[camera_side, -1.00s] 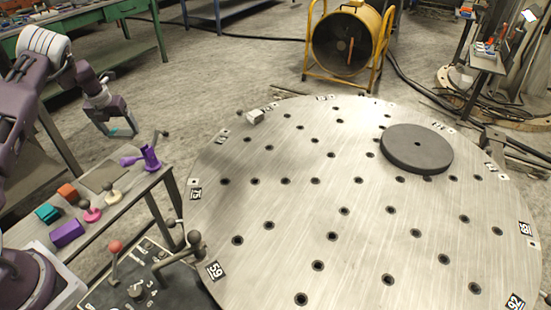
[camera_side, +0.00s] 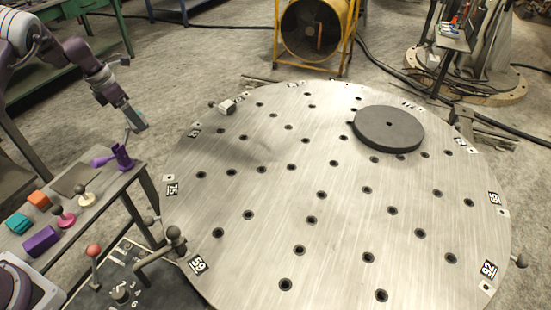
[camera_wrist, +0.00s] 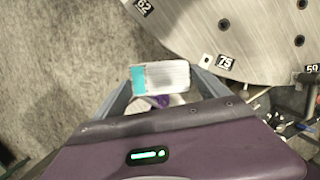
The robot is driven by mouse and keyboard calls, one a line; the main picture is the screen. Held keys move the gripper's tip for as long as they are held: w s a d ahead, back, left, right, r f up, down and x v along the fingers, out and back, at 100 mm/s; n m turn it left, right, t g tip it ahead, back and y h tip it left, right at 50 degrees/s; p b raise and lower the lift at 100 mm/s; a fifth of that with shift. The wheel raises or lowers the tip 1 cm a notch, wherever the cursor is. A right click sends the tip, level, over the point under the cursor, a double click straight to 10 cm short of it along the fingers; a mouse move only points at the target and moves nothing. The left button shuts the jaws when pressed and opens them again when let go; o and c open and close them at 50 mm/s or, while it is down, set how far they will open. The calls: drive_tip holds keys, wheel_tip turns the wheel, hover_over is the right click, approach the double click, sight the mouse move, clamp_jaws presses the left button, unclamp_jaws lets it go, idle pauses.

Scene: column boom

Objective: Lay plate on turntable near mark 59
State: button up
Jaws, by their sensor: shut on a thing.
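The turntable (camera_side: 330,230) is a large round metal disc with many holes and numbered marks on its rim. Mark 59 (camera_side: 198,264) is at its near left edge; it also shows at the right edge of the wrist view (camera_wrist: 312,68). In the wrist view my gripper (camera_wrist: 160,82) is shut on a small silver plate (camera_wrist: 170,75) with a teal end. The plate is apart from the turntable, whose mark 75 (camera_wrist: 226,62) lies to its right.
A dark round disc (camera_side: 388,130) lies on the turntable's far right. A small pale block (camera_side: 226,107) sits at its far left rim. A bench (camera_side: 90,205) with coloured blocks, knobs and a purple holder (camera_side: 121,158) stands left. A lever panel (camera_side: 115,285) is near mark 59. The turntable's middle is clear.

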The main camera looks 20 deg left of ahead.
drive_tip(key=w+d+m+g+h, duration=0.1)
drive_tip(key=d+m+g+h, duration=0.15)
drive_tip(key=d+m, duration=1.3)
drive_tip(key=m+g+y, duration=0.3)
drive_tip(key=m+g, duration=0.1)
drive_tip(key=m, duration=0.6)
hover_over(228, 200)
wheel_tip(228, 200, down, 4)
drive_tip(key=shift+t, duration=0.35)
drive_tip(key=f, duration=0.7)
drive_tip(key=w+f, duration=0.1)
drive_tip(key=f, duration=0.2)
drive_tip(key=shift+a+f, duration=0.2)
drive_tip(key=shift+f, duration=0.1)
drive_tip(key=o, duration=1.9)
drive_tip(key=v, duration=1.2)
drive_tip(key=shift+a, duration=0.25)
